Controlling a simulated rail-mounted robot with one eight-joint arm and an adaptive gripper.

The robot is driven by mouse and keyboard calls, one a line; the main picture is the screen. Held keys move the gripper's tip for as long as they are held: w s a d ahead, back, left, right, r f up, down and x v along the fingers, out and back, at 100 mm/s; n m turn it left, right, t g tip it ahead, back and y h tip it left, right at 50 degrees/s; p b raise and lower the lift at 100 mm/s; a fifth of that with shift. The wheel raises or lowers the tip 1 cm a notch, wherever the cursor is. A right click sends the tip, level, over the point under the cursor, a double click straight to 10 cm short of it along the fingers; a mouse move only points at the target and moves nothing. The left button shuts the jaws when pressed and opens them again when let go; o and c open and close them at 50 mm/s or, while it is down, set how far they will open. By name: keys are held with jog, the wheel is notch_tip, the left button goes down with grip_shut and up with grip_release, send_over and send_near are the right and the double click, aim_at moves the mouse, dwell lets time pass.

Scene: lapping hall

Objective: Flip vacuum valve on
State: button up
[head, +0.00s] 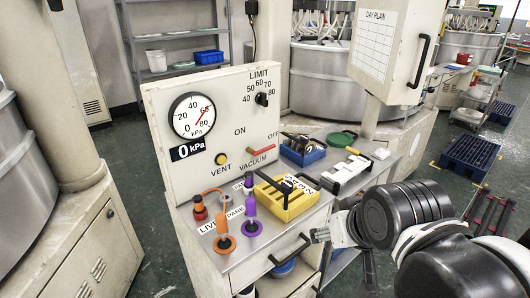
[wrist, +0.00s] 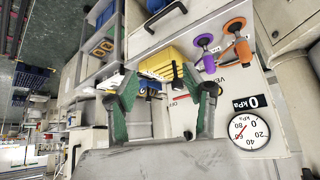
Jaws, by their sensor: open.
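The vacuum valve has a red lever (head: 262,149) on the sloped front of the white control panel (head: 165,150). The lever lies nearly level, its free end up and right toward the OFF mark. The ON mark is above and left of it. My gripper (head: 325,236) is at lower right in the head view, apart from the panel, in front of the cabinet. In the wrist view my gripper (wrist: 158,82) is open with green-padded fingers spread and nothing between them.
A yellow bin (head: 287,200), blue bin (head: 303,152) and white rack (head: 343,174) stand on the bench right of the lever. Orange and purple (head: 251,226) suction tools stand in front. The gauge (head: 193,114) reads about 60; its display shows 0 kPa. A DAY PLAN box hangs above right.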

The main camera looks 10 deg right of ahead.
jog(key=shift+w, duration=0.2)
jog(key=c, duration=0.5)
jog(key=w+m, duration=0.2)
jog(key=w, duration=0.1)
jog(key=w+a+r+m+y+b, duration=0.1)
jog(key=w+m, duration=0.2)
jog(key=w, duration=0.1)
jog(key=w+m, duration=0.2)
jog(key=w, duration=0.1)
jog(key=shift+w+a+r+m+y, duration=0.25)
jog(key=shift+m+y, duration=0.15)
grip_shut()
jog(key=w+d+f+m+t+y+b, duration=0.1)
jog(key=w+f+m, duration=0.3)
jog(key=w+m, duration=0.3)
jog(key=w+d+f+m+t+y+b, duration=0.1)
jog(key=w+f+m, duration=0.3)
jog(key=w, duration=0.9)
jog(key=w+d+f+m+t+y+b, duration=0.1)
jog(key=w+f+m, duration=0.3)
jog(key=w+m, duration=0.7)
jog(key=shift+d+f+y, duration=0.1)
jog(key=shift+d+y, duration=0.4)
jog(key=shift+d, duration=0.35)
